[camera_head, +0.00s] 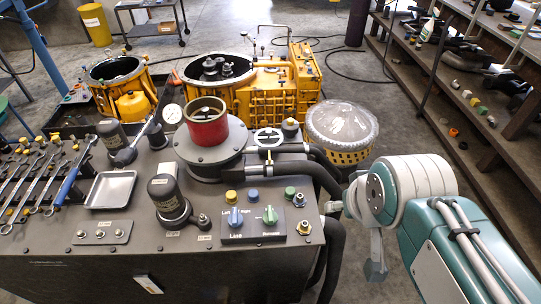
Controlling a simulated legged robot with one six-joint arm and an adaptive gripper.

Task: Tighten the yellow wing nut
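A small yellow fitting (305,228) sits at the right front corner of the grey bench top. It may be the yellow wing nut, but it is too small to make out any wings. My gripper (337,207) is at the end of my white and teal arm, just right of the bench edge. Its tip is a little right of and behind the yellow fitting, and it appears apart from it. My wrist hides most of the gripper, so I cannot see its finger gap or whether it holds anything.
A control panel (252,224) with blue and green knobs lies left of the fitting. Dark hoses (331,262) run down the bench's right side.

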